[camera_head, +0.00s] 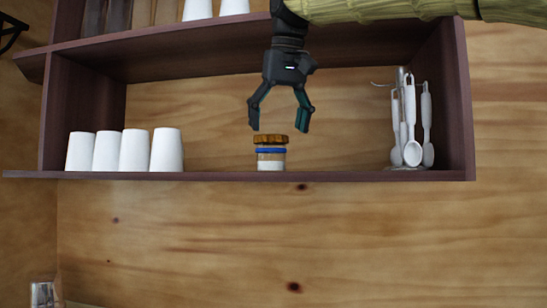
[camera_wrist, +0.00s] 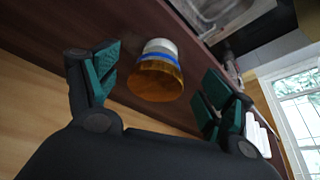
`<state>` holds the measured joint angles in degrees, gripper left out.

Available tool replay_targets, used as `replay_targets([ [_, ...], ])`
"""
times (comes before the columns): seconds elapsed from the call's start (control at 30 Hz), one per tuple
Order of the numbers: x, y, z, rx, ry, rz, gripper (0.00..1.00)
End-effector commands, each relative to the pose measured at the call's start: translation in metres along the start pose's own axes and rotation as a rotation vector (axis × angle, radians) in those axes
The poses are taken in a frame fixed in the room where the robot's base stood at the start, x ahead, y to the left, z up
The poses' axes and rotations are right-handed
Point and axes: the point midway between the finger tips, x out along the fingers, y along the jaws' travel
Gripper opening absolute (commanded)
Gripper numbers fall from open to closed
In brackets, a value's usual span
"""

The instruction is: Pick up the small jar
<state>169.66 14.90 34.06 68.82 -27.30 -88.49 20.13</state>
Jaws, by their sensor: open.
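The small jar (camera_head: 271,155) stands upright on the lower shelf, near its middle. It has a brown wooden-looking lid, a blue band and a whitish lower part. My gripper (camera_head: 280,130) points down just above the jar, with its two fingers spread and empty. In the wrist view the jar (camera_wrist: 156,72) shows between the open fingers of my gripper (camera_wrist: 155,88), its lid toward the camera. From the head view I cannot tell whether the fingertips are level in depth with the jar.
Several white cups (camera_head: 135,150) stand on the shelf at the left. A rack of white utensils (camera_head: 411,125) stands at the right. The upper shelf (camera_head: 190,33) runs above, behind my gripper in the picture. The shelf board on both sides of the jar is clear.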

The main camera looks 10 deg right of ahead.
Motion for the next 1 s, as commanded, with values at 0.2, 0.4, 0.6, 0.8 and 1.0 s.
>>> replay_targets([
  [0.2,0.025,-0.001,-0.003,-0.002,-0.004,0.0,0.82],
  [0.4,0.032,0.0,-0.005,0.0,-0.003,0.001,0.82],
  [0.6,0.053,0.001,-0.014,0.0,-0.005,0.003,0.82],
  [0.8,0.075,0.002,-0.013,0.001,-0.004,0.002,0.82],
  [1.0,0.08,0.003,-0.013,0.002,-0.001,0.001,0.82],
])
